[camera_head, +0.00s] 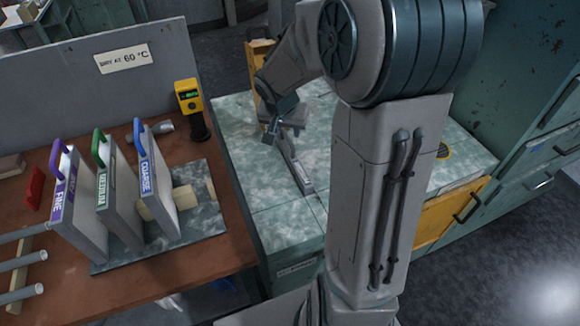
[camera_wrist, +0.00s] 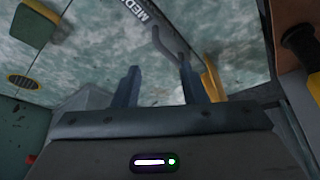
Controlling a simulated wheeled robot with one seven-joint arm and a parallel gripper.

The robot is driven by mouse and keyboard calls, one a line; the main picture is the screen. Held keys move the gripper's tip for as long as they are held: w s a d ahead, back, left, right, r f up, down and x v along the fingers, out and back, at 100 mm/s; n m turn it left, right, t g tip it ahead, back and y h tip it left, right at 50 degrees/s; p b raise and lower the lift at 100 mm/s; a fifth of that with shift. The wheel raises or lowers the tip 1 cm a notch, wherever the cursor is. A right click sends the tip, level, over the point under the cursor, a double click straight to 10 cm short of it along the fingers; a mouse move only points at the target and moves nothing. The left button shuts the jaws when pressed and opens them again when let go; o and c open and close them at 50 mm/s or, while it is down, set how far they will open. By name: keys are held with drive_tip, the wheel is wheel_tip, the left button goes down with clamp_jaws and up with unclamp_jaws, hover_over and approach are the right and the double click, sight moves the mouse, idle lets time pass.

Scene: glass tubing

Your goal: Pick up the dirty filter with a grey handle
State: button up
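A filter (camera_head: 297,168) with a grey handle stands on the green marbled counter (camera_head: 270,208). In the wrist view its grey handle (camera_wrist: 172,46) shows just ahead of my fingertips, beside a dark edge label (camera_wrist: 142,14) that begins "MED". My gripper (camera_head: 274,131) is at the filter's far end in the head view. In the wrist view my gripper (camera_wrist: 159,68) has its two fingers apart, with nothing clamped between them. Whether a finger touches the handle cannot be told. Dirt on the filter is too small to make out.
On the left brown table, filters with purple (camera_head: 57,158), green (camera_head: 98,147) and blue (camera_head: 138,136) handles stand in a rack (camera_head: 208,215). A yellow meter (camera_head: 188,95) stands at that table's edge. A yellow object (camera_head: 258,65) is behind my gripper. The counter's front part is clear.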

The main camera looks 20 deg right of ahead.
approach(292, 150)
drive_tip(key=x, duration=0.5)
drive_tip(key=shift+w+a+b, duration=0.15)
drive_tip(key=shift+w+b, duration=0.2)
drive_tip(key=shift+b, duration=0.05)
drive_tip(key=x, duration=0.4)
drive_tip(key=shift+s+d+f, duration=0.2)
drive_tip(key=shift+s, duration=0.15)
drive_tip(key=shift+w+d+f, duration=0.1)
drive_tip(key=shift+w+f, duration=0.05)
drive_tip(key=shift+f, duration=0.25)
clamp_jaws()
drive_tip(key=shift+r, duration=0.1)
